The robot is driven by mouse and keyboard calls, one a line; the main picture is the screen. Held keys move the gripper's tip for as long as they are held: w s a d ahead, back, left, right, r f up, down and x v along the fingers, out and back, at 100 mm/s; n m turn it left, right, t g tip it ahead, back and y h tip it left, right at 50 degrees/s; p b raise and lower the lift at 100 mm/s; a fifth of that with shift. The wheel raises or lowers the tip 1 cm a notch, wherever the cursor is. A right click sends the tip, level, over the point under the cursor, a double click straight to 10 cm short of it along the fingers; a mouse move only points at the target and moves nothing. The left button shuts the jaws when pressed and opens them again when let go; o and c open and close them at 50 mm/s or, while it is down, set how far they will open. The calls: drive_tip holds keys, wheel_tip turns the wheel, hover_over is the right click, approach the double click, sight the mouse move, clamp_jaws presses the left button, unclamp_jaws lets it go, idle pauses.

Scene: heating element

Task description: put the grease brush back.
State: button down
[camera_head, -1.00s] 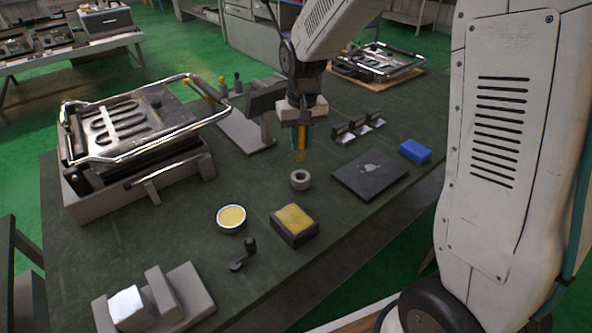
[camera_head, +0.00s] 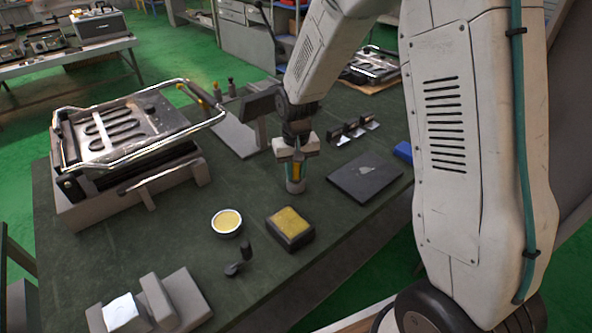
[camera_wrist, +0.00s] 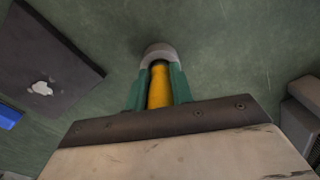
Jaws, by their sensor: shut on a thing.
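The grease brush shows as a yellow handle (camera_head: 297,170) upright between the teal fingers of my gripper (camera_head: 296,176). My gripper is shut on it and points down.
A yellow sponge block (camera_head: 290,228) and a bowl of yellow grease (camera_head: 227,222) are in front. A dark plate (camera_head: 364,184) lies to the right. A grill press (camera_head: 130,140) stands at left, and a grey stand (camera_head: 240,128) is behind the gripper.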

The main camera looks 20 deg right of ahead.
drive_tip(key=c, duration=1.2)
unclamp_jaws()
